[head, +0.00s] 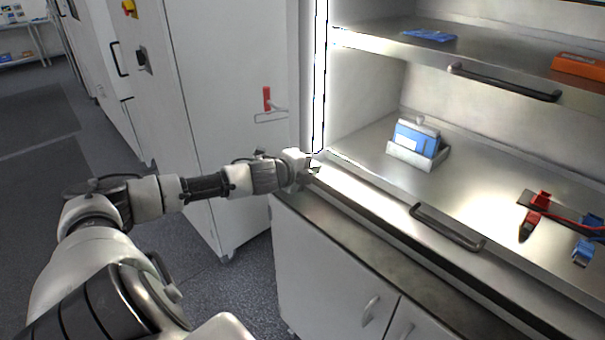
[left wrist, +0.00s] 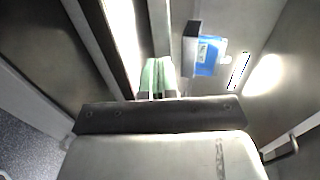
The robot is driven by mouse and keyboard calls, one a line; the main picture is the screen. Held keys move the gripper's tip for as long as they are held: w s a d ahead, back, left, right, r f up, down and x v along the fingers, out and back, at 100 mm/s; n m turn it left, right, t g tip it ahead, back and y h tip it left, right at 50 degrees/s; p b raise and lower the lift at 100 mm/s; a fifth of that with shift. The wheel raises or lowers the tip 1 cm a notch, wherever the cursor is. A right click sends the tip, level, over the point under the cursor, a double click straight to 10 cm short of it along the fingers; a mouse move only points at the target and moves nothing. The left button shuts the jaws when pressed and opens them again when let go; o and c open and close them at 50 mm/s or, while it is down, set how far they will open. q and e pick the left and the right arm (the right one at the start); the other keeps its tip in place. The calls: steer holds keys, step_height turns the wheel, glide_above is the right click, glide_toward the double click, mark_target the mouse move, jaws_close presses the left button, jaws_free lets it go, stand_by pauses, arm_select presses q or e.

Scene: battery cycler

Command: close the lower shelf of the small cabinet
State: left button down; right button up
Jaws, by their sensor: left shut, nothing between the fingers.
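The lower shelf (head: 375,178) of the cabinet is a bright metal tray with a black bar handle (head: 447,226) on its front edge. It appears pulled forward, its front edge near the front of the dark counter. My left gripper (head: 314,168) is at the shelf's left front corner, left of the handle. Its fingers also show in the left wrist view (left wrist: 158,76), closed together and empty, along the shelf's bright front edge. I cannot tell whether they touch the shelf. My right gripper is not in view.
The upper shelf (head: 385,43) has its own handle (head: 505,82) and carries an orange box (head: 580,66). On the lower shelf stand a holder with blue packets (head: 416,139) and red and blue clips (head: 536,208). A tall white cabinet (head: 225,100) stands left.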

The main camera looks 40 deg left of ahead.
arm_select(q)
steer(key=shift+b+v, duration=0.6)
steer(key=shift+v, duration=1.45)
steer(key=shift+d+r, duration=0.1)
steer(key=shift+d, duration=0.05)
steer(key=s+a+f+n+g+y, duration=0.1)
steer(key=s+a+f+n, duration=0.15)
steer(key=f, duration=0.75)
steer(key=s+a+f+n+g+y, duration=0.15)
steer(key=s+f+n, duration=0.25)
steer(key=f, duration=0.6)
steer(key=s+a+f+n+g+y, duration=0.1)
steer(key=s+a+f+n+g, duration=0.2)
steer(key=f, duration=0.7)
steer(key=s+d+f+n+g, duration=0.2)
steer(key=s+d+f, duration=0.5)
steer(key=s+f, duration=0.35)
steer(key=s+d+f+n+g, duration=0.2)
steer(key=s+d+f, duration=0.6)
steer(key=f, duration=0.4)
steer(key=s+d+f+n+g+h, duration=0.1)
steer(key=s+d+f+g, duration=0.1)
steer(key=s+d, duration=0.6)
steer(key=s+d+f+n+g+h, duration=0.1)
steer(key=s+d+f+g+h, duration=0.1)
steer(key=s+d+f, duration=0.3)
steer(key=s+d, duration=0.4)
